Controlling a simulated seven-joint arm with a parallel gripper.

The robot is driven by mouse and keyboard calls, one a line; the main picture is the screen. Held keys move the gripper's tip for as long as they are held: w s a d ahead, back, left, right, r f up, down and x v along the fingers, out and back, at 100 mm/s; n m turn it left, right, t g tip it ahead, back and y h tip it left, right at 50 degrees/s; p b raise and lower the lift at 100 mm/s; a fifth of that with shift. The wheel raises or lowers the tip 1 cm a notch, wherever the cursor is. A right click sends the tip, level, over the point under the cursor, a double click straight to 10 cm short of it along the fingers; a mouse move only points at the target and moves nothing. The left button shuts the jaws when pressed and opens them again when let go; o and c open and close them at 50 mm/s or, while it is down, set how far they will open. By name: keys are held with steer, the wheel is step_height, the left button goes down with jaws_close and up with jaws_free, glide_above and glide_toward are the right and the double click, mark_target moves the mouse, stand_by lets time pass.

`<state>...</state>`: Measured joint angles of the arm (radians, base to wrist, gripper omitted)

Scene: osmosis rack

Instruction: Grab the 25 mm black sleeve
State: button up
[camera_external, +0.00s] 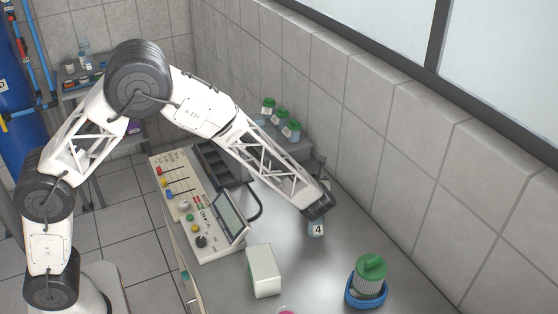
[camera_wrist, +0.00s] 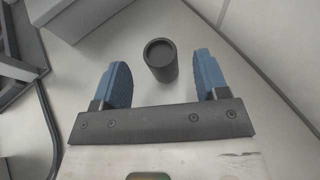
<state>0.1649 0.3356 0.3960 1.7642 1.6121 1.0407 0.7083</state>
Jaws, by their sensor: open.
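The black sleeve (camera_wrist: 160,52) is a short dark cylinder standing upright on the pale grey bench in the wrist view. My gripper (camera_wrist: 162,78) is open, with one blue finger on each side of the sleeve. In the external view my gripper (camera_external: 317,222) is low over the bench at the end of the arm. A pale blue part marked 4 shows there. I cannot make out the sleeve in that view.
A control panel (camera_external: 205,225) with a screen and a black tray (camera_external: 218,160) stand left of my gripper. A white box (camera_external: 263,270) and a green-capped container in a blue dish (camera_external: 366,303) stand nearer the camera. A tiled wall (camera_external: 375,135) runs along the right.

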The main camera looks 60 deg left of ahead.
steer(key=shift+w+a+f, duration=0.1)
steer(key=shift+a, duration=0.1)
steer(key=shift+x, duration=2.55)
steer(key=c, duration=1)
steer(key=shift+r, duration=0.7)
steer(key=shift+s+r, duration=0.25)
steer(key=shift+r, duration=0.3)
steer(key=shift+s+r, duration=0.2)
steer(key=shift+r, duration=0.3)
steer(key=s, duration=0.5)
steer(key=s+r, duration=0.1)
steer(key=s, duration=0.4)
steer(key=s+d, duration=0.1)
steer(key=s, duration=0.4)
steer(key=shift+r, duration=0.25)
